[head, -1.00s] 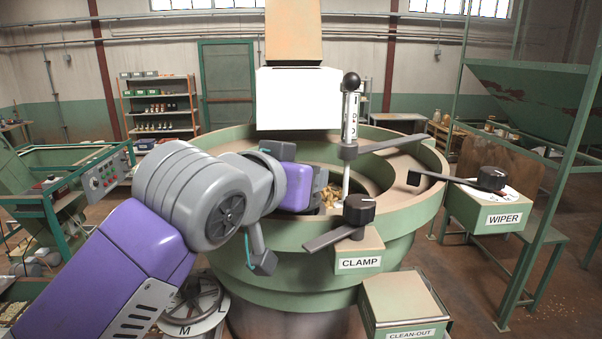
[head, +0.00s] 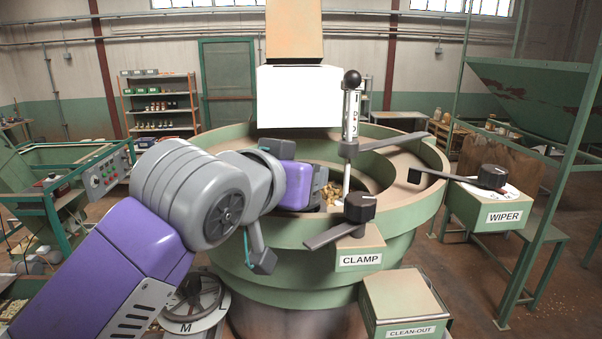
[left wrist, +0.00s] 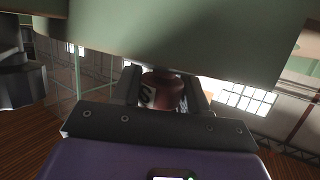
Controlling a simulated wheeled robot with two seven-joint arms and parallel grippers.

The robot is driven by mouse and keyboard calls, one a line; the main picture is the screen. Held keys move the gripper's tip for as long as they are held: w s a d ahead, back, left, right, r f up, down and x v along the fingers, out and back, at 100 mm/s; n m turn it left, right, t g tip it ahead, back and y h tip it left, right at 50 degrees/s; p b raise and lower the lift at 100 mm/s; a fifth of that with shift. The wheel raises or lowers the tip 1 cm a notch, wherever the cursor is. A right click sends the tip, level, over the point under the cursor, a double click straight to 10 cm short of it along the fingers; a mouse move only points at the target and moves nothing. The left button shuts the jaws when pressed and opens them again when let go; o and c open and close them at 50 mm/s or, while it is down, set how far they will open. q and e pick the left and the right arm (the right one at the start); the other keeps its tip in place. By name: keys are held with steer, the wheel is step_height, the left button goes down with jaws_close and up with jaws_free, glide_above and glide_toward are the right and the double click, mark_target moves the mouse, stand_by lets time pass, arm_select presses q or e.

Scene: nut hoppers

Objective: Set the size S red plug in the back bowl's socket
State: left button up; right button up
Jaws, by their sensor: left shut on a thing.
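A red-brown plug (left wrist: 160,91) with a letter S on its side shows in the left wrist view. My left gripper (left wrist: 163,88) is shut on it, a finger on each side. A green surface (left wrist: 170,40) fills the view just past the plug; I cannot tell whether they touch. In the head view the large green bowl (head: 290,236) stands in the middle. My left arm reaches over its near left rim, and the wrist hides the fingers and plug. I cannot make out the socket. My right gripper is not in view.
A black-knobbed clamp lever (head: 340,231) sits on the bowl's front rim. An upright gauge rod (head: 350,130) with a black ball stands close right of my wrist. A wiper lever (head: 480,180) is at the right, a clean-out box (head: 405,300) below. Nuts (head: 330,195) lie inside the bowl.

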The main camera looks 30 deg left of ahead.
arm_select(q)
steer(key=shift+f+b, duration=0.5)
steer(key=o, duration=0.9)
steer(key=shift+p+v, duration=0.5)
steer(key=shift+v, duration=5.05)
